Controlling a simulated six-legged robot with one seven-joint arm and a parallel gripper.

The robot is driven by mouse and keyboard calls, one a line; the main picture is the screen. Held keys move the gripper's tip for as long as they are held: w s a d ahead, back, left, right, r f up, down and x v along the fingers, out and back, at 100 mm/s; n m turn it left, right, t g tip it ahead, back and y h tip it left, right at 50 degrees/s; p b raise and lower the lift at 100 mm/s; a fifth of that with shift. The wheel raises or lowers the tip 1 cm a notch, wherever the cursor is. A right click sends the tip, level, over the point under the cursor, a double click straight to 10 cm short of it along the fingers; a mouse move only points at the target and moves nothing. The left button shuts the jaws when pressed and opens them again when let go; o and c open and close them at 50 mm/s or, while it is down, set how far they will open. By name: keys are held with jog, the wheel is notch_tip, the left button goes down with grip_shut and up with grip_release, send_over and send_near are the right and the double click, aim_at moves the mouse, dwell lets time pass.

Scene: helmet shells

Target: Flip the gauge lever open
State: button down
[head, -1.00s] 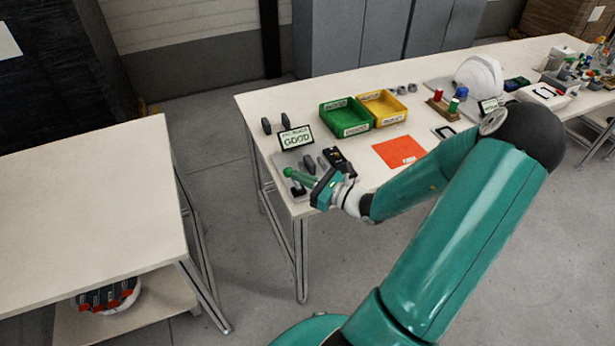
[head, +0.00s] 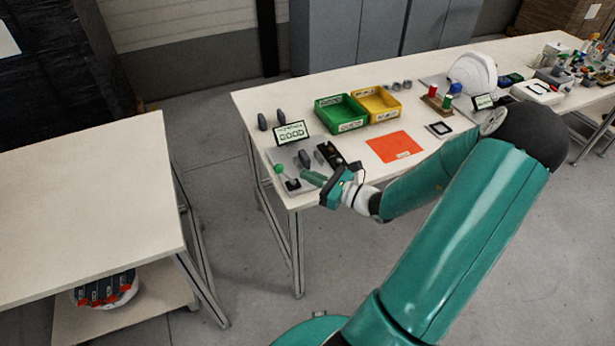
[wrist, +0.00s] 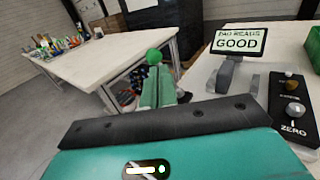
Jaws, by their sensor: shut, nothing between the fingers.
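The gauge lever has a green ball knob (head: 279,168) on a thin stem rising from a dark pivot (head: 292,184); it leans up and left in the head view. My gripper (head: 305,177) is to the right of the knob at the near left corner of the long table, its green fingers together and empty. A small gap shows between fingertips and knob in the head view. In the wrist view the knob (wrist: 154,56) shows just beyond the tips of my closed gripper (wrist: 158,78); the lever's stem is hidden there.
A display reading PAD READS GOOD (head: 291,133) stands behind the lever. A black box with a ZERO knob (head: 329,155) and grey pads (head: 305,158) sit close by. Green (head: 341,113) and yellow (head: 377,103) bins and an orange sheet (head: 394,147) lie farther back.

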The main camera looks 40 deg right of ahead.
jog(key=v, duration=0.9)
jog(key=shift+s+r, duration=0.3)
jog(key=shift+r, duration=0.15)
jog(key=a+r+n+g+y, duration=0.1)
jog(key=a+r+n+g, duration=0.1)
jog(key=a+n+g, duration=0.7)
jog(key=a+r+n+g+y, duration=0.1)
jog(key=a+r+n+g, duration=0.25)
jog(key=a+n, duration=0.55)
jog(key=s+a+r+n+t+h, duration=0.1)
jog(key=s+a+r+n+h, duration=0.4)
jog(key=a+r+n+h, duration=0.3)
notch_tip(320, 180, up, 5)
jog(key=a+n, duration=0.3)
jog(key=n, duration=0.3)
